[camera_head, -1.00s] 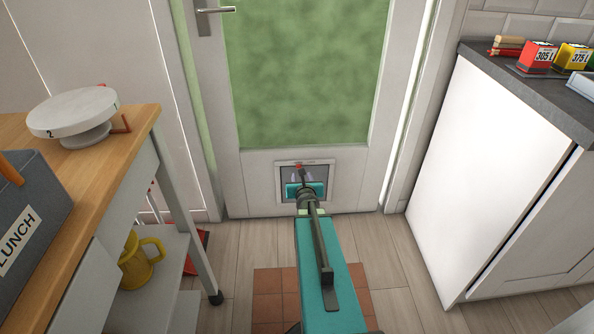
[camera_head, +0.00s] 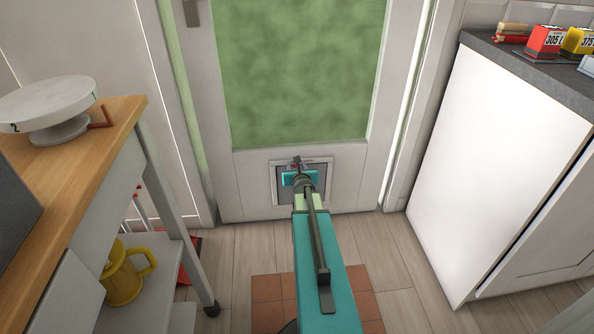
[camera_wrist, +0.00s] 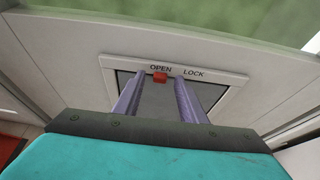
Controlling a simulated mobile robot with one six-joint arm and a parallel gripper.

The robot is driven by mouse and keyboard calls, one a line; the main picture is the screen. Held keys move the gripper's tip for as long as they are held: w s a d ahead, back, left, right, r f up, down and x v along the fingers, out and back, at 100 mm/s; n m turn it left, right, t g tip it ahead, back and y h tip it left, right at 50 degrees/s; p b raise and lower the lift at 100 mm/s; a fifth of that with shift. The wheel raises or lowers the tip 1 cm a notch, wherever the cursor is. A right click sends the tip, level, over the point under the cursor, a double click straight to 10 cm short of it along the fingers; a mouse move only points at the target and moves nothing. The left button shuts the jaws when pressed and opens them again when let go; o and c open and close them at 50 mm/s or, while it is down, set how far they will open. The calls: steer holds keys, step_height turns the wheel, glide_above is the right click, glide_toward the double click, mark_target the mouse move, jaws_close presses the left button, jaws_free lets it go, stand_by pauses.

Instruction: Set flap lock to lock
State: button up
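The pet flap (camera_head: 276,189) sits low in the white door, mostly hidden behind my arm in the head view. In the wrist view its pale frame (camera_wrist: 222,73) carries the words OPEN and LOCK along the top. The flap lock is a small red slider (camera_wrist: 160,77) under the word OPEN, left of LOCK. My gripper (camera_wrist: 160,80) is open, its two fingers reaching up to the frame's top edge, one on each side of the red slider. I cannot tell whether either finger touches it. In the head view my gripper (camera_head: 298,163) is at the flap's upper part.
A wooden-topped trolley (camera_head: 98,150) with a white turntable (camera_head: 50,103) and a yellow jug (camera_head: 124,277) stands on the left. A white cabinet (camera_head: 490,160) with tins on its dark top stands on the right. The floor between them is clear around a terracotta tile patch (camera_head: 268,290).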

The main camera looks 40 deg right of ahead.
steer(key=shift+w+f, duration=0.1)
steer(key=shift+w, duration=0.25)
steer(key=shift+d, duration=0.1)
steer(key=shift+s+d, duration=0.1)
jaws_close()
steer(key=s+d+b, duration=0.1)
steer(key=d, duration=0.1)
steer(key=s+d+b, duration=0.2)
steer(key=shift+f, duration=0.1)
steer(key=shift+s+d, duration=0.4)
